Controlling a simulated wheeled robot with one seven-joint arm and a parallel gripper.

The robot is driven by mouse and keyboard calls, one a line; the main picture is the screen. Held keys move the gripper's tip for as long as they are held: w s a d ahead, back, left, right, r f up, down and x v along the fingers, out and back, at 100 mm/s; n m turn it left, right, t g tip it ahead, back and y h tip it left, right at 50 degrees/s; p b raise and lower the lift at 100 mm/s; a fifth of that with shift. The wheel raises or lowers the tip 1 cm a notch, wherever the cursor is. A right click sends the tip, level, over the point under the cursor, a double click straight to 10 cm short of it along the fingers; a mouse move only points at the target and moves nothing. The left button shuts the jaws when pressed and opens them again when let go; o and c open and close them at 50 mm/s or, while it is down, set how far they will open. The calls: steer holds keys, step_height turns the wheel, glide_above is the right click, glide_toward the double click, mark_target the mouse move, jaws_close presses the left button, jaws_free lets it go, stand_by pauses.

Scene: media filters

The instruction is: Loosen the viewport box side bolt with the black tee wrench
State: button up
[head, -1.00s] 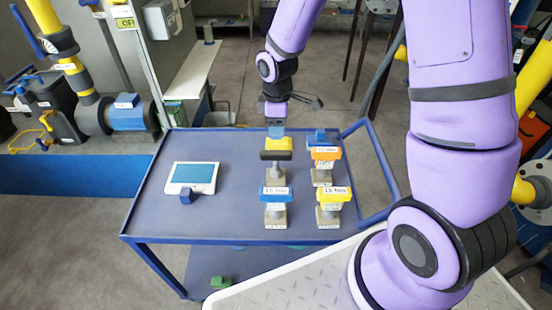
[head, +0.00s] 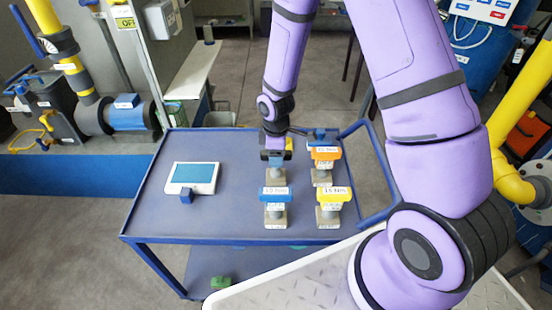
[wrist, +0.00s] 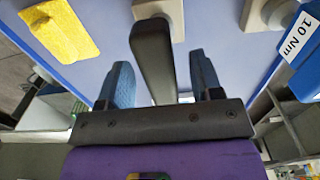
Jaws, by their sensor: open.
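The black tee wrench (wrist: 151,45) stands upright in a grey holder on the blue cart (head: 160,222). In the wrist view its black handle lies lengthwise between the two blue-padded fingers of my gripper (wrist: 163,75). The fingers are open, with a gap visible on both sides of the handle. In the head view my gripper (head: 275,157) points down over the wrench and hides most of it. I cannot make out the viewport box side bolt in these views.
A blue 10 Nm tool (head: 275,192), a yellow 15 Nm tool (head: 334,195) and an orange-topped tool (head: 325,154) stand close by in holders.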

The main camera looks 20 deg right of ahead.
steer(key=shift+f, duration=1.2)
jaws_close()
steer(key=shift+r, duration=0.1)
steer(key=shift+r, duration=4.95)
steer(key=c, duration=0.6)
jaws_free()
steer(key=shift+c, duration=0.2)
jaws_close()
